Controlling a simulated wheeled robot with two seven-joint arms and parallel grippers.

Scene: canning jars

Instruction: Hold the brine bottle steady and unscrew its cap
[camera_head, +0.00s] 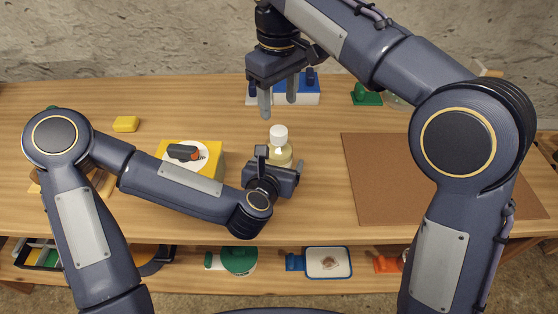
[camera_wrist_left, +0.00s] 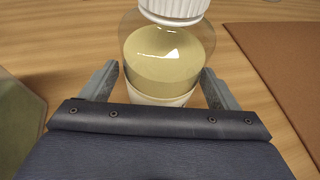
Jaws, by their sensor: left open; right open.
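The brine bottle (camera_head: 284,151) stands upright on the wooden table, clear with pale yellow liquid and a white cap (camera_head: 278,135) on top. It fills the top middle of the left wrist view (camera_wrist_left: 165,60), its ribbed cap (camera_wrist_left: 174,8) cut by the upper edge. My left gripper (camera_wrist_left: 158,88) is open, its fingers on either side of the bottle's lower part, with gaps visible between fingers and bottle. In the head view the left gripper hides the bottle's lower part. My right gripper (camera_head: 279,98) is open and empty, pointing down above and behind the cap.
A yellow box (camera_head: 208,160) with a dark-handled thing on top stands left of the bottle. A brown mat (camera_head: 380,180) lies to the right. A yellow block (camera_head: 126,124), a blue-and-white container (camera_head: 310,92) and a green item (camera_head: 366,96) are farther back. A lower shelf (camera_head: 190,280) holds several items.

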